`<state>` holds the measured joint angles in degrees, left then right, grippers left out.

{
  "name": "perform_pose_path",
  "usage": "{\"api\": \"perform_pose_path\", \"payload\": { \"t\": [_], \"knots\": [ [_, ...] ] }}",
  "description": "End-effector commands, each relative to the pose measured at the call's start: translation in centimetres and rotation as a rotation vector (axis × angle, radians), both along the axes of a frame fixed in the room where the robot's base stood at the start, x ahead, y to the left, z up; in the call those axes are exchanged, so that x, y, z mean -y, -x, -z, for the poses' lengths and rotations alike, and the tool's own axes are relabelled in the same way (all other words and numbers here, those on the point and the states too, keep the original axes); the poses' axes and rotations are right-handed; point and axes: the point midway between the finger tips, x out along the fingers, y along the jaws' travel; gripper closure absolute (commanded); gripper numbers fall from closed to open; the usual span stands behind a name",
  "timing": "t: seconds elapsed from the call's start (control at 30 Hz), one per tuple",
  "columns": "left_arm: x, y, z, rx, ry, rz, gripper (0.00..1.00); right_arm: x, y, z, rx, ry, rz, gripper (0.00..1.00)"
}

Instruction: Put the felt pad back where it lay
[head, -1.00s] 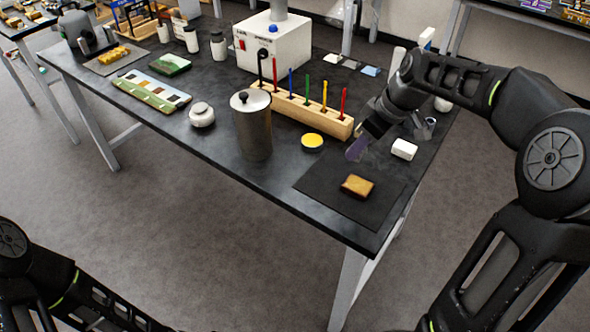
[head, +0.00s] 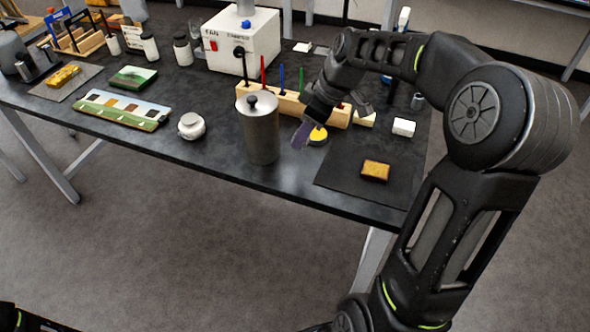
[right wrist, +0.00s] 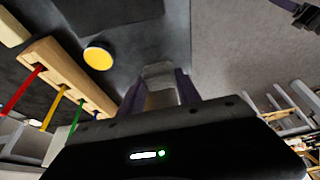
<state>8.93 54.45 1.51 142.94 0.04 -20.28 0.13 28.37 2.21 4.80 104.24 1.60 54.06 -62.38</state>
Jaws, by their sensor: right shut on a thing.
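My right gripper (head: 301,132) hangs over the table, just right of the steel canister. In the right wrist view its purple fingers (right wrist: 159,92) are shut on a pale grey-beige piece (right wrist: 159,76), which seems to be the felt pad. In the head view the fingers hide the held piece. A dark part (right wrist: 303,14) at the top right corner of the right wrist view may be my left gripper; its jaws cannot be made out.
The steel canister (head: 260,138) stands close left of the right gripper. A yellow-topped tin (head: 318,137) and a wooden pen rack (head: 283,106) are behind it. A dark mat (head: 340,178) bears a gilt-brown block (head: 375,171). Bare table lies in front of the canister.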

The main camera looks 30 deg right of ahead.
Motion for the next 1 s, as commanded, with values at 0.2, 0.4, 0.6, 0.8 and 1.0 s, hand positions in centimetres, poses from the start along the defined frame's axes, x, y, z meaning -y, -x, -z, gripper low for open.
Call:
{"api": "perform_pose_path", "payload": {
  "t": [0.2, 0.4, 0.6, 0.8, 1.0],
  "knots": [
    [0.0, 0.0, -0.2, 0.0, 0.0, 0.0, 0.29, 0.0, 0.0, 0.8, -0.002, -0.002, 0.001, 0.93],
    [0.0, 0.0, -0.7, -0.002, -0.002, -0.001, 0.29, -0.1, 0.1, 4.3, -0.005, -0.004, 0.001, 0.93],
    [-0.1, 0.1, -0.8, -0.003, -0.003, -0.001, 0.29, 0.0, 0.0, 6.3, -0.001, -0.001, 0.001, 0.93],
    [-0.1, 0.1, -0.8, -0.003, -0.003, -0.001, 0.29, 0.0, -0.1, 6.3, 0.001, -0.001, 0.001, 0.93],
    [-0.1, 0.1, -1.1, -0.003, -0.003, -0.002, 0.29, -0.1, 0.1, 7.7, -0.004, -0.002, 0.001, 0.93]
  ]
}}
